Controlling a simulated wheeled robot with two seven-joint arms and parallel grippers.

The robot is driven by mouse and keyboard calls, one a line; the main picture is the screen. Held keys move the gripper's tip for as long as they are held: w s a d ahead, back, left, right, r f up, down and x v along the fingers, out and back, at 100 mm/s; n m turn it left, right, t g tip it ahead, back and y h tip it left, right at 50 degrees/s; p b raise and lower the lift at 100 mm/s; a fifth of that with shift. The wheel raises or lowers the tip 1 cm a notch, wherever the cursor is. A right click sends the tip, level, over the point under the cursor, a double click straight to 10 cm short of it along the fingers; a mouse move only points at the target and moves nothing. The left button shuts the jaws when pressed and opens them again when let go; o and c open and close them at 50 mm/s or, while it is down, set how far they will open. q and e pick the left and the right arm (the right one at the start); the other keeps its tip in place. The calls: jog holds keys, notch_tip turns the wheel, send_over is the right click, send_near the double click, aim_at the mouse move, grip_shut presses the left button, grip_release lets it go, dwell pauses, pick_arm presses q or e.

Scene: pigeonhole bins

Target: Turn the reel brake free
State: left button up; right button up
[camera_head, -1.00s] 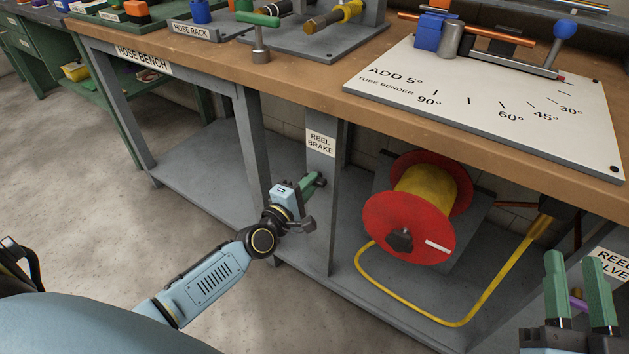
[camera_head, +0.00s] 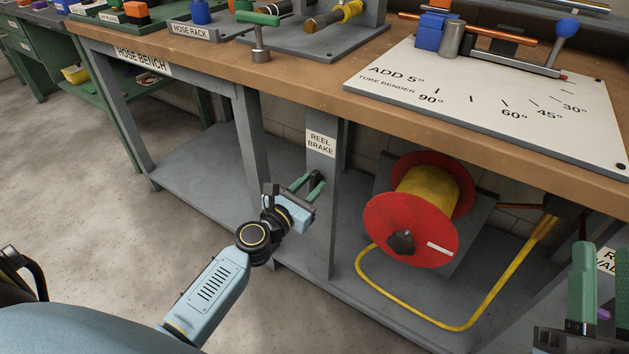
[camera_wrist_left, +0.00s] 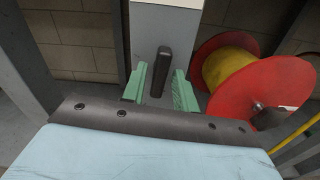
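The reel brake is a short dark lever (camera_head: 316,179) on the grey post under the "REEL BRAKE" label (camera_head: 320,144). In the left wrist view the lever (camera_wrist_left: 159,71) stands nearly upright, leaning slightly. My left gripper (camera_head: 307,183) is open, with one green finger on each side of the lever. In the left wrist view its fingers (camera_wrist_left: 159,84) show gaps to the lever on both sides. My right gripper (camera_head: 604,262) is at the lower right edge, partly cut off, with its fingers apart.
A red reel (camera_head: 378,222) with yellow hose (camera_head: 420,188) stands right of the post on the grey lower shelf (camera_head: 215,180). The bench top (camera_head: 290,75) overhangs the post. A purple part (camera_head: 603,314) shows by my right gripper.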

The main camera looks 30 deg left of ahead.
pick_arm(q)
jog(key=s, duration=0.6)
jog(key=shift+a, duration=0.25)
pick_arm(e)
jog(key=shift+f, duration=0.2)
jog(key=shift+r, duration=0.1)
